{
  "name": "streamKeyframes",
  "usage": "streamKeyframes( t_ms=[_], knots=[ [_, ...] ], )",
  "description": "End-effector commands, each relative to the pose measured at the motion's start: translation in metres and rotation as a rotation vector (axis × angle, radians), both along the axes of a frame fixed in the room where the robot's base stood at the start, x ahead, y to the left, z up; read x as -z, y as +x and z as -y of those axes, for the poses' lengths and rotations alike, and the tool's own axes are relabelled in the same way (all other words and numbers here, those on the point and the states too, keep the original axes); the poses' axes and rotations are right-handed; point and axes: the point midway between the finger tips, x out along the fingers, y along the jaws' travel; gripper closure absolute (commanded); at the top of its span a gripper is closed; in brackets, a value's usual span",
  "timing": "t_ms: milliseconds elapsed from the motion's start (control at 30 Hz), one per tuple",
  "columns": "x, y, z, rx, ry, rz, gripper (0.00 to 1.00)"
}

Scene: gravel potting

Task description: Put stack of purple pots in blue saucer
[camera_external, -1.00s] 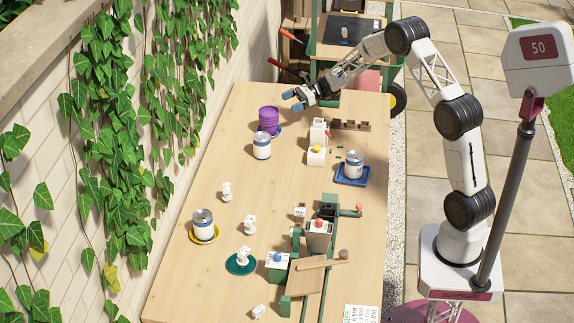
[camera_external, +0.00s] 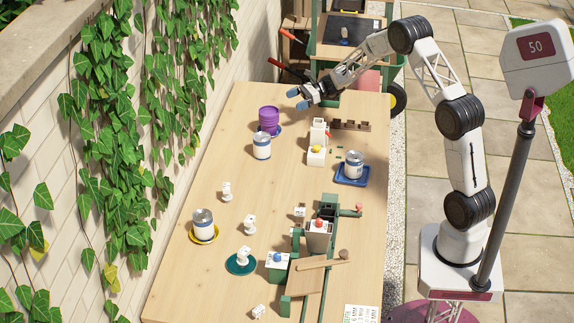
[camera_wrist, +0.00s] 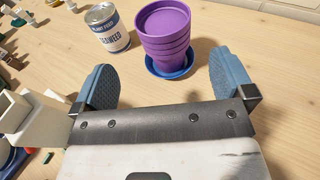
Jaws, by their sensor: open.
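The stack of purple pots (camera_external: 269,117) stands upright at the far left of the table. It also shows in the wrist view (camera_wrist: 164,30), where its base is inside the blue saucer (camera_wrist: 178,73). In the external view only a sliver of the saucer (camera_external: 278,130) shows under the pots. My gripper (camera_external: 299,98) is open and empty, up and to the right of the stack, apart from it. In the wrist view its two blue-grey fingers (camera_wrist: 162,62) are spread wide, with the stack and saucer beyond them and nothing between the pads.
A white-and-blue can (camera_external: 262,146) stands close in front of the stack. Another can sits on a blue rectangular tray (camera_external: 352,181). Bare wood lies left of the stack.

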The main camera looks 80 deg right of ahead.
Motion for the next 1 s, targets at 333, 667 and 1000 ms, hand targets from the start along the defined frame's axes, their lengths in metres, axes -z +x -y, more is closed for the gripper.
streamKeyframes(
  t_ms=[333, 667, 1000],
  knots=[
    [-0.038, 0.004, -0.07, -0.135, -0.126, -0.014, 0.0],
    [-0.097, -0.015, -0.197, -0.4, -0.378, -0.019, 0.0],
    [-0.145, -0.064, -0.315, -0.679, -0.652, 0.009, 0.0]
  ],
)
